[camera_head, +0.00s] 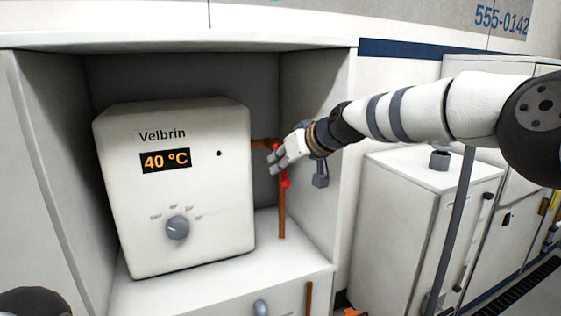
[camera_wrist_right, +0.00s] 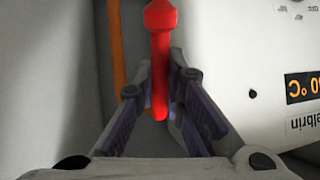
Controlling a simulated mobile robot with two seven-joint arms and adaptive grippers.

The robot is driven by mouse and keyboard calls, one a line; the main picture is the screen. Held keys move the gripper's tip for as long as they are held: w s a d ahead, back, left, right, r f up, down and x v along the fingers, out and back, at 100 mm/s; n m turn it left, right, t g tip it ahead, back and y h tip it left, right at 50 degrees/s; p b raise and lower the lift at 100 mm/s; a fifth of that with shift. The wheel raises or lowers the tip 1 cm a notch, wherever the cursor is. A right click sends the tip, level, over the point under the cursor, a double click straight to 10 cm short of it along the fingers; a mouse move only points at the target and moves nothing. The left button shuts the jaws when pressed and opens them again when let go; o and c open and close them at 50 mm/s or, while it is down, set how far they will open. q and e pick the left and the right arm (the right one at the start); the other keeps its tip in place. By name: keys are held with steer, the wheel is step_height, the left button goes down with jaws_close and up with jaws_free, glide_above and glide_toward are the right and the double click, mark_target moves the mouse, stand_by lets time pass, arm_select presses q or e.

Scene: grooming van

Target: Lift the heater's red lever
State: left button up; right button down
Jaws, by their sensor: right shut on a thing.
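The white heater (camera_head: 205,190) stands in an open cabinet bay in the head view. Its display reads 40 °C and a grey knob sits low on its front. The red lever (camera_head: 285,181) is at the heater's right side, by the copper pipe (camera_head: 282,215), mostly hidden by my gripper. In the wrist view the red lever (camera_wrist_right: 161,60) runs down between the fingers, its wide end at the top edge. My right gripper (camera_head: 275,159) is shut on the lever; its fingers also show in the wrist view (camera_wrist_right: 160,98). My left gripper is not in view.
The bay's right wall (camera_head: 318,130) is close beside my right gripper. A white cabinet (camera_head: 415,215) stands to the right, under my right arm. A drawer handle (camera_head: 260,307) shows below the bay. The bay floor in front of the pipe is clear.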

stand_by(0.4)
steer(key=c, duration=1.7)
jaws_free()
steer(key=shift+o, duration=0.2)
steer(key=v, duration=1.2)
